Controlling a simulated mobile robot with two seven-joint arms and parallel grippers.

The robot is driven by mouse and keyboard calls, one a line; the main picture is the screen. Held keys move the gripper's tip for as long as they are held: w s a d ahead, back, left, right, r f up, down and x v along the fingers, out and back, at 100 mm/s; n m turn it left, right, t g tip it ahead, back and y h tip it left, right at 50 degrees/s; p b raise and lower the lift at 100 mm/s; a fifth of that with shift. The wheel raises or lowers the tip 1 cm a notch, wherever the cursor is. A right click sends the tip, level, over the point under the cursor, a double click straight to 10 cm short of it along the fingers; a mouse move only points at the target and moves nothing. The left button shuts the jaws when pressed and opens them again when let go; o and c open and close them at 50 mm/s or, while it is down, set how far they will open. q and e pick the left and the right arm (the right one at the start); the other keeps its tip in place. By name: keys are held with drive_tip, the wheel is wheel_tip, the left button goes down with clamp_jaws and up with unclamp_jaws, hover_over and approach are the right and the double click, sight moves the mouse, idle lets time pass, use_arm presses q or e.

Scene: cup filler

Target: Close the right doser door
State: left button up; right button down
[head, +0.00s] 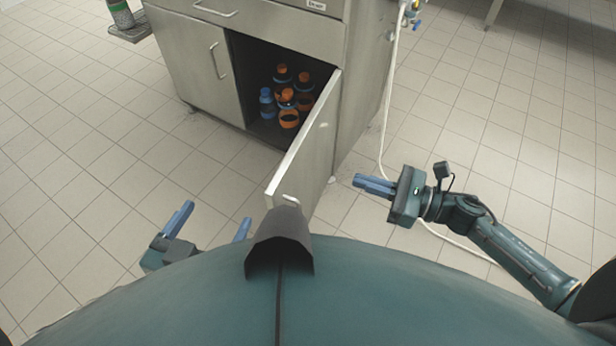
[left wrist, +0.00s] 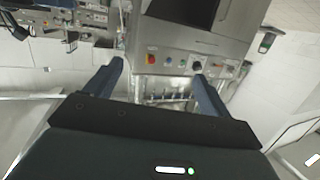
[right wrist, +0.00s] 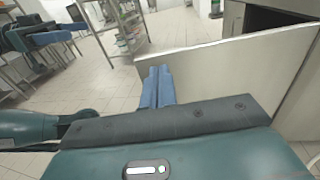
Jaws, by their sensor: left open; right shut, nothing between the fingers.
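The right door (head: 318,148) of the steel cabinet stands wide open, swung out toward me, with its handle low near the free edge. It also shows in the right wrist view (right wrist: 235,75). My right gripper (head: 358,181) is shut and empty, to the right of the door on its outer side, with a gap between them in the head view. Its fingers also show in the right wrist view (right wrist: 157,75). My left gripper (head: 217,215) is open and empty, low at the left of the door. It also shows in the left wrist view (left wrist: 158,75).
Several blue and orange bottles (head: 285,95) stand inside the open compartment. The left cabinet door (head: 190,65) is shut. A white hose (head: 385,130) runs down to the floor behind my right gripper. The tiled floor (head: 480,110) at the right is mostly clear.

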wheel_tip(320, 180, down, 4)
drive_tip(key=f+b, duration=0.1)
drive_tip(key=b, duration=0.2)
use_arm(q)
drive_tip(key=f, duration=0.1)
drive_tip(key=d+f+m+t+h, duration=0.1)
drive_tip(key=f+m+b, duration=0.1)
drive_tip(key=shift+w+d+f, duration=0.15)
drive_tip(key=shift+w+d, duration=0.25)
use_arm(e)
approach(288, 172)
drive_tip(key=x, duration=0.6)
drive_tip(key=shift+w+a, duration=0.1)
drive_tip(key=shift+a, duration=0.3)
use_arm(q)
drive_tip(key=shift+h, duration=0.4)
use_arm(e)
drive_tip(key=shift+a, duration=0.15)
